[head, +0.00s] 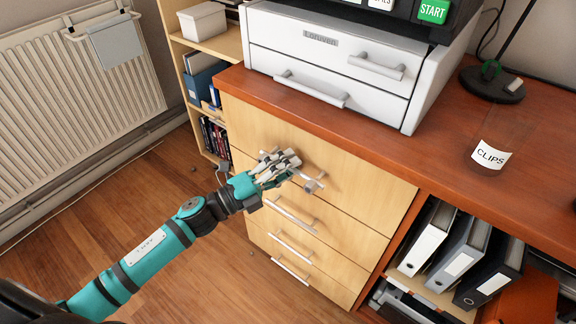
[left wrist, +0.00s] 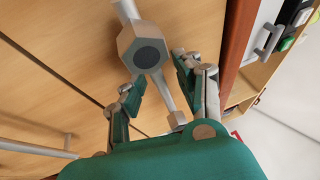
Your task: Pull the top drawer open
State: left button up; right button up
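The wooden drawer unit is under the red-brown desktop, and its top drawer (head: 345,172) looks flush with the front. The top drawer's metal bar handle (head: 313,184) is partly hidden behind my left gripper (head: 284,163). In the left wrist view the handle (left wrist: 146,52), with its hexagonal end, lies between the two spread fingers of my left gripper (left wrist: 160,78). The fingers are open on either side of the bar, with a visible gap at the right finger. My right gripper is not in view.
Lower drawers with bar handles (head: 290,247) lie below. A white two-drawer box (head: 325,65) stands on the desktop (head: 430,150), near a clear clips container (head: 490,155) and a lamp base (head: 491,84). Binders (head: 460,258) fill the right shelf.

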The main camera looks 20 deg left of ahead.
pick_arm(q)
grip_shut()
dwell(0.6)
